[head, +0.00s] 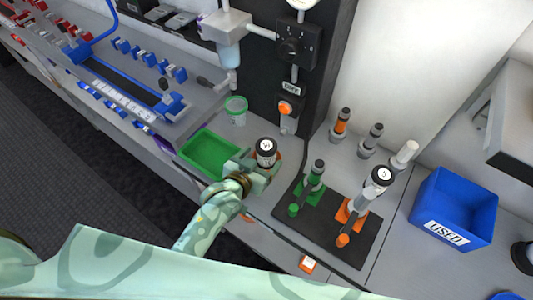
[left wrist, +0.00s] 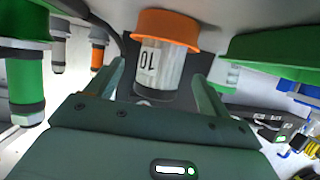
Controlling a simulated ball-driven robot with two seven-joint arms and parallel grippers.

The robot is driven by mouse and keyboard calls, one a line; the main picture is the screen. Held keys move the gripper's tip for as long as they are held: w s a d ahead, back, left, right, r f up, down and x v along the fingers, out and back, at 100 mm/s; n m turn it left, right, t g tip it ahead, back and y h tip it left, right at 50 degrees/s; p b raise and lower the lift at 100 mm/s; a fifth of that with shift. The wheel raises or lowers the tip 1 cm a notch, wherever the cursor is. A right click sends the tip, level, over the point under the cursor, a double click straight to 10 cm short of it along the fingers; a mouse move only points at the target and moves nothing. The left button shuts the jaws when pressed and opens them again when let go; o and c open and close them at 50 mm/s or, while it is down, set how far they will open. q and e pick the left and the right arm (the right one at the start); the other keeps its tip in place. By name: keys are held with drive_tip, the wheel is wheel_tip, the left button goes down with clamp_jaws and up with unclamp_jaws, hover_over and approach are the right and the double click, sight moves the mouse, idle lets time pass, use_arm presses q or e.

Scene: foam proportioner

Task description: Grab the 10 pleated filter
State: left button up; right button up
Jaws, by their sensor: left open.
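The 10 pleated filter (head: 265,150) is a short canister with a black top and white round label. It stands upright on an orange base at the front edge of the grey bench. In the left wrist view the filter (left wrist: 158,68) appears upside down, with its orange base at the top and an inverted "10" label on its side. My left gripper (head: 262,168) is open at the filter, and its two fingers (left wrist: 158,82) show on either side of it. I cannot tell whether they touch it. My right gripper is not in view.
A green tray (head: 209,152) and a clear green-rimmed cup (head: 236,110) are left of the filter. A black mat (head: 360,250) with green and orange stands is to the right. A blue USED bin (head: 453,208) stands further right. A dark panel with a gauge rises behind.

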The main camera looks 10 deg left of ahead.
use_arm(q)
drive_tip(key=b+x, duration=0.1)
drive_tip(key=x, duration=0.3)
drive_tip(key=shift+w+f, duration=0.2)
drive_tip(key=shift+w, duration=0.1)
drive_tip(key=shift+r, duration=0.1)
drive_tip(key=c, duration=1.2)
drive_tip(key=shift+r, duration=0.15)
